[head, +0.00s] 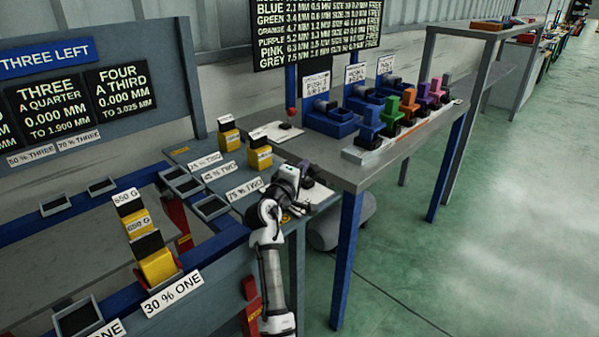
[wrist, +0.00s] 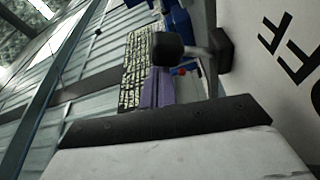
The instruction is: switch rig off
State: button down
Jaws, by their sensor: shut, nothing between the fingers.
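The rig switch shows in the wrist view as a round black knob (wrist: 168,50) on a short metal lever with a black base. It stands out from a white plate (wrist: 290,75) with large black letters, of which "FF" can be read. The dark edge and pale body of my gripper (wrist: 165,120) fill the lower part of that view, close to the knob; I cannot tell if they touch. In the head view my gripper (head: 304,172) is at the right end of the grey-blue bench, beside the grey table. It is shut and empty, and it hides most of the switch there.
Yellow weights (head: 260,157) and labelled trays (head: 212,207) lie to the left. Green floor (head: 480,250) is open at the right.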

jog(key=shift+s+d+f, duration=0.15)
jog(key=shift+s+d, duration=0.05)
jog(key=shift+d, duration=0.15)
dwell(0.5)
jog(key=shift+s+f, duration=0.1)
jog(key=shift+f, duration=0.05)
